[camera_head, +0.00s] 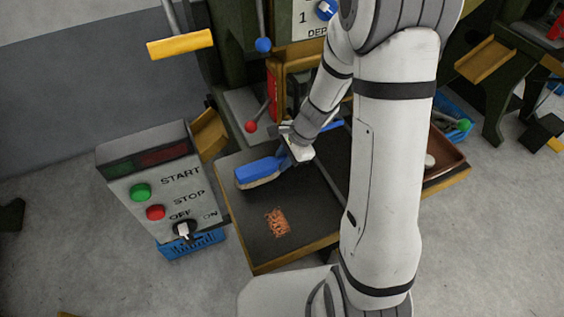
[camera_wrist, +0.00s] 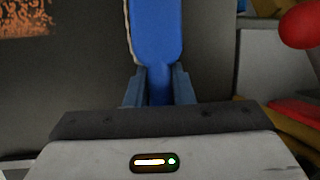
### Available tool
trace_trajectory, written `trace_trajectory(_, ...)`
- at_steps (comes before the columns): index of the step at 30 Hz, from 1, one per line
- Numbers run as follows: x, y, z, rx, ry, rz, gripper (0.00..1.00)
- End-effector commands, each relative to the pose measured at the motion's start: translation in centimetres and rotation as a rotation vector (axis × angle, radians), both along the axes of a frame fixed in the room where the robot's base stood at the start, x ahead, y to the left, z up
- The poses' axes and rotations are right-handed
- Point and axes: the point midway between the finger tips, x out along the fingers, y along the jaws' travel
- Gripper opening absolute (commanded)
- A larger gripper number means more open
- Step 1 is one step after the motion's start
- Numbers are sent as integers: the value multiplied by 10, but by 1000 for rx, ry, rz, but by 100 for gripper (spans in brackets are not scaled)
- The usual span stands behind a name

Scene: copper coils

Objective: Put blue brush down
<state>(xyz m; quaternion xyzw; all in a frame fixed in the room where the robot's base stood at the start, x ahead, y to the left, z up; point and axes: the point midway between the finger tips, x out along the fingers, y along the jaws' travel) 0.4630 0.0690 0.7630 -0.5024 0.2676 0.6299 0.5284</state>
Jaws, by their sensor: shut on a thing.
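The blue brush (camera_head: 259,171) has a blue back and pale bristles. It is over the left part of the dark-topped table (camera_head: 300,206) in the head view; I cannot tell whether its bristles touch the surface. My gripper (camera_head: 293,150) is shut on the brush near its handle. In the wrist view the blue brush (camera_wrist: 156,35) runs away from between the two fingers of my gripper (camera_wrist: 159,85). A patch of copper coils (camera_head: 277,222) lies on the table in front of the brush, and the copper coils (camera_wrist: 25,17) also show at the wrist view's top left.
A control box (camera_head: 150,180) with green and red buttons stands left of the table. A red-knobbed lever (camera_head: 252,126) is close behind my gripper. A brown tray (camera_head: 448,155) is at the table's right. Bare tabletop lies around the coils.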

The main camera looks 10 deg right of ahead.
Motion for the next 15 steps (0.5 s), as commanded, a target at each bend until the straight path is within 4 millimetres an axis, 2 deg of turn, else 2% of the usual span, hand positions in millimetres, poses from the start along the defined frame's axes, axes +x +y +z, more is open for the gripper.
trace_trajectory(1, 0, 0, -7, 0, 1, -1, 0)
trace_trajectory(11, 0, 0, -9, -1, -1, 2, 0)
trace_trajectory(12, 0, 0, -8, -1, -1, 2, 25)
trace_trajectory(15, 0, 1, -7, 0, -1, 2, 30)
